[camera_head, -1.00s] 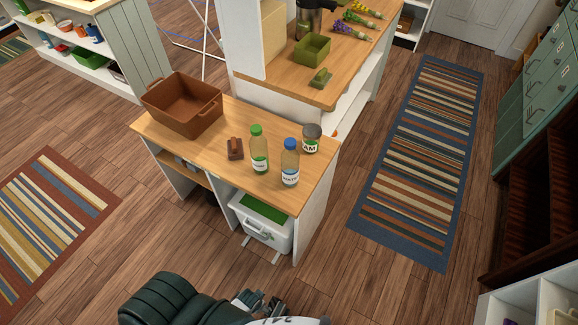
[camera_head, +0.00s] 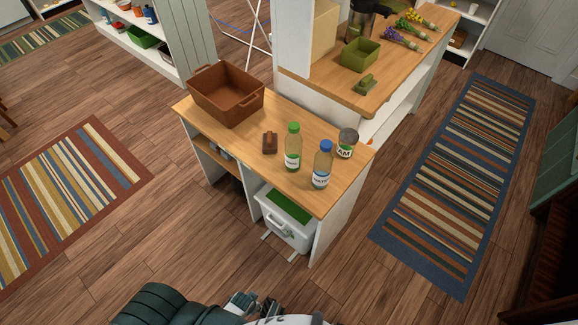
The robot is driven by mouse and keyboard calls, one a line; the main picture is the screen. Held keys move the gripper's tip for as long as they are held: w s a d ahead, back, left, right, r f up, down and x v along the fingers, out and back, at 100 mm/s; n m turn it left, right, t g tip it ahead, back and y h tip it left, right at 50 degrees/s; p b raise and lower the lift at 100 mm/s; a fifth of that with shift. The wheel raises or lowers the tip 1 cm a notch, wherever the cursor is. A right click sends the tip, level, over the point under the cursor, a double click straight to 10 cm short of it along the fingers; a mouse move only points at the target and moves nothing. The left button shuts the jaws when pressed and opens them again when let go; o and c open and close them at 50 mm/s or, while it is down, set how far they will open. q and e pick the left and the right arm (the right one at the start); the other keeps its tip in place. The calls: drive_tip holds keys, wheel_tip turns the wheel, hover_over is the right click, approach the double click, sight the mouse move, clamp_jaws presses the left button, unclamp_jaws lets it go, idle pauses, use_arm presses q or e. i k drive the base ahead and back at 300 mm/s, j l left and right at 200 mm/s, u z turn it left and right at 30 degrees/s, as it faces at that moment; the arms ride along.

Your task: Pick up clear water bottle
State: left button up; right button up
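The clear water bottle (camera_head: 322,166) has a blue cap and a white label. It stands upright near the front right edge of the wooden counter (camera_head: 230,139). Neither of my grippers can be made out. Only parts of my own body show at the bottom edge, well below the counter.
A brown basket (camera_head: 227,98) and a small brown wooden object (camera_head: 269,142) are on the counter. A white bin (camera_head: 284,226) sits under it. A higher counter (camera_head: 345,90) adjoins behind. Open floor lies in front, and a striped rug (camera_head: 455,190) lies right.

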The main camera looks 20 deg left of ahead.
sight(323, 161)
drive_tip(key=i+l+u, duration=0.2)
drive_tip(key=u, duration=0.25)
drive_tip(key=i+l+u, duration=0.15)
drive_tip(key=l+u, duration=0.3)
drive_tip(key=i+l+u, duration=0.1)
drive_tip(key=l+u, duration=0.2)
drive_tip(key=u, duration=0.2)
drive_tip(key=l+u, duration=0.45)
drive_tip(key=j, duration=0.1)
